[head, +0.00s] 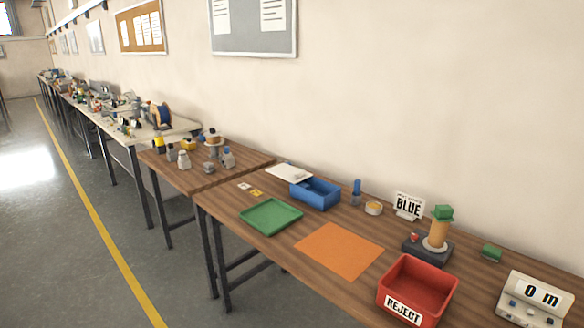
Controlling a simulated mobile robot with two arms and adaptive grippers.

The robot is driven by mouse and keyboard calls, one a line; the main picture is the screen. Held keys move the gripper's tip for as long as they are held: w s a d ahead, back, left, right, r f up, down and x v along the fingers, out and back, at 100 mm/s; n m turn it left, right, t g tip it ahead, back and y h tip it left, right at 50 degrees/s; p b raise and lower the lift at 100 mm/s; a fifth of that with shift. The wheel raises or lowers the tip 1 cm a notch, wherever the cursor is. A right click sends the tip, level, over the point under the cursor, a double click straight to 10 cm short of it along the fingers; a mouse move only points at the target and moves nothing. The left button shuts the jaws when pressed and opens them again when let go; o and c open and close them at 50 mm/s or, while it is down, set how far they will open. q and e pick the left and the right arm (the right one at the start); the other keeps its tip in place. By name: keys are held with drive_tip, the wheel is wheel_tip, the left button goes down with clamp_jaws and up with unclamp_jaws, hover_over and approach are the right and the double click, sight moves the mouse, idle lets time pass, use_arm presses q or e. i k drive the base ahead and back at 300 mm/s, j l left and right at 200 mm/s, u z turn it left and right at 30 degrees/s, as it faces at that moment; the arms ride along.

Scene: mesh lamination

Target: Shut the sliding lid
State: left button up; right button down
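An open blue box (318,202) stands on the near wooden table toward the wall. A flat white panel (288,173), which looks like the sliding lid, sits at the box's back-left side. It extends away from the box, and the box's inside is uncovered. I cannot tell whether the panel is still engaged in the box's edges. Neither of my grippers is in view.
The aisle floor is clear.

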sight(289, 171)
drive_tip(key=i+j+z, duration=0.15)
drive_tip(key=i+j, duration=0.6)
drive_tip(key=i+j+z, duration=0.15)
drive_tip(key=i+j, duration=0.55)
drive_tip(key=j, duration=0.2)
